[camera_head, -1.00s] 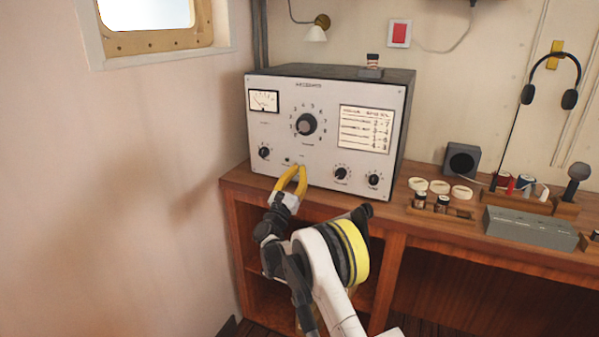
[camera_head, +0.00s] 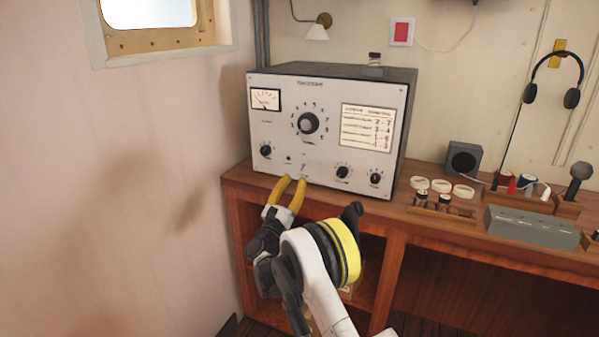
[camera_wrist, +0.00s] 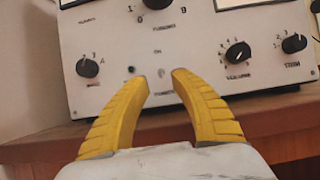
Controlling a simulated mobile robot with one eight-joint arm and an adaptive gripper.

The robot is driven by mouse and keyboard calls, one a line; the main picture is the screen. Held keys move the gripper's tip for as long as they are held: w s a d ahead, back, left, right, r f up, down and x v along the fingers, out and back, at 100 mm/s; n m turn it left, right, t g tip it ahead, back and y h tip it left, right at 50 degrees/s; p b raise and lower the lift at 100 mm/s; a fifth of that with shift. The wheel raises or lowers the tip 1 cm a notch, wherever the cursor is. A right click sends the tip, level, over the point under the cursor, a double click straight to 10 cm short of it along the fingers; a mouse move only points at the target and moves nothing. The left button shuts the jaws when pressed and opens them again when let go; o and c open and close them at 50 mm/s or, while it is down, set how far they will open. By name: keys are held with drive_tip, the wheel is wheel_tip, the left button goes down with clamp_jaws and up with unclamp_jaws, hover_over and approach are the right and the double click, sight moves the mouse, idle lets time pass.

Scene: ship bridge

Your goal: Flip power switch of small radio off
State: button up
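The small radio (camera_head: 330,120) is a grey-white box with a dial, a meter and several black knobs, standing on a wooden desk. Its small toggle switch (camera_head: 303,168) sits low on the front panel; the wrist view shows it (camera_wrist: 161,73) between the fingertips, with small labels above and below. The lever is too small to tell its position for sure. My gripper (camera_head: 294,180) has yellow fingers, parted and empty, just in front of and slightly below the switch. The wrist view shows the open fingers (camera_wrist: 160,79) pointing at the panel. They appear apart from it.
The wooden desk's front edge (camera_head: 330,207) runs below the radio, with open shelves under it. A small jar (camera_head: 374,62) stands on the radio. Right of it are a speaker (camera_head: 462,160), a grey box (camera_head: 531,228) and headphones (camera_head: 553,78). A wall is close on the left.

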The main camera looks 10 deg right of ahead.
drive_tip(key=v, duration=0.6)
drive_tip(key=shift+s, duration=0.1)
